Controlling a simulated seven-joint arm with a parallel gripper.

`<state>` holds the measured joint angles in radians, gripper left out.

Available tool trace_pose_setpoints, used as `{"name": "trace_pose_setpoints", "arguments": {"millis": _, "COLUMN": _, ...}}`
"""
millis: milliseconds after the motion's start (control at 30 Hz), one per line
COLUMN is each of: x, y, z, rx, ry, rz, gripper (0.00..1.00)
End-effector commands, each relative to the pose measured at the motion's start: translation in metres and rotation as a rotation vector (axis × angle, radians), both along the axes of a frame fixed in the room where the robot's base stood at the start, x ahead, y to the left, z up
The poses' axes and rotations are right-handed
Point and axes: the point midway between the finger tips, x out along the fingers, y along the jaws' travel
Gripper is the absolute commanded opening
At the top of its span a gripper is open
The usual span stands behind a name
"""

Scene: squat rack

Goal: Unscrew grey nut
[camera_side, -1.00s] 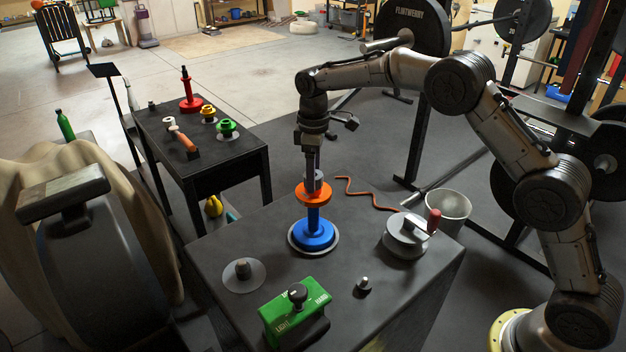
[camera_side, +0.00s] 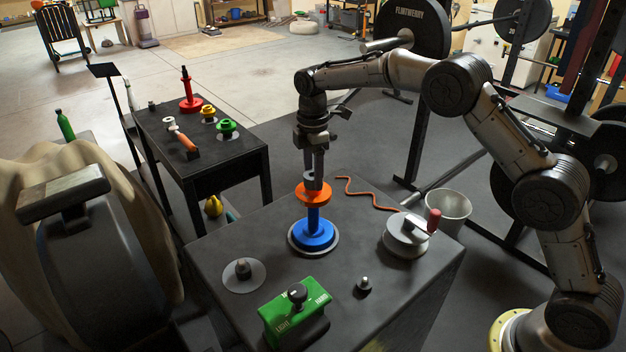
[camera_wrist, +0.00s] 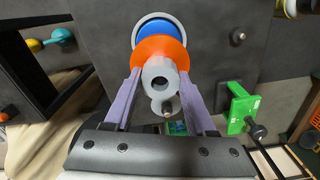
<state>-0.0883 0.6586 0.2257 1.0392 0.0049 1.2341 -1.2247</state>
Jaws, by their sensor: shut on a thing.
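The grey nut (camera_side: 308,175) sits at the top of the blue stand (camera_side: 314,233), just above an orange disc (camera_side: 301,193). My gripper (camera_side: 315,184) points straight down, its two fingers around the nut at the orange disc. In the wrist view, the grey nut (camera_wrist: 157,69) shows as a round piece with a dark hole, between my gripper's fingers (camera_wrist: 160,76). The fingers are shut on it, with their tips close to the orange disc (camera_wrist: 151,46). The blue base (camera_wrist: 158,22) lies beyond the disc. The nut's thread is hidden.
On the bench stand a green box with a black knob (camera_side: 296,312), a grey reel with a red-handled crank (camera_side: 405,238), a small peg (camera_side: 364,286) and a grey disc with a stub (camera_side: 243,275). An orange cord (camera_side: 365,195) lies behind. A side table (camera_side: 222,151) holds coloured parts.

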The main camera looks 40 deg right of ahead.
Motion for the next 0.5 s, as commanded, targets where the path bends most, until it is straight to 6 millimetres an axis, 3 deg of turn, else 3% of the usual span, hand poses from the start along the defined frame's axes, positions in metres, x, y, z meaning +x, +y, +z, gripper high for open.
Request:
{"name": "trace_pose_setpoints", "arguments": {"millis": 67, "x": -0.0002, "y": 0.0002, "z": -0.0008, "rx": 0.001, "ry": 0.005, "rz": 0.111, "gripper": 0.0}}
{"name": "trace_pose_setpoints", "arguments": {"millis": 100, "x": -0.0003, "y": 0.0001, "z": -0.0007, "rx": 0.001, "ry": 0.005, "rz": 0.1, "gripper": 0.63}}
{"name": "trace_pose_setpoints", "arguments": {"millis": 267, "x": -0.0003, "y": 0.0002, "z": -0.0005, "rx": 0.002, "ry": 0.004, "rz": 0.095, "gripper": 0.92}}
{"name": "trace_pose_setpoints", "arguments": {"millis": 500, "x": -0.0002, "y": 0.0001, "z": -0.0003, "rx": 0.002, "ry": 0.004, "rz": 0.094, "gripper": 0.92}}
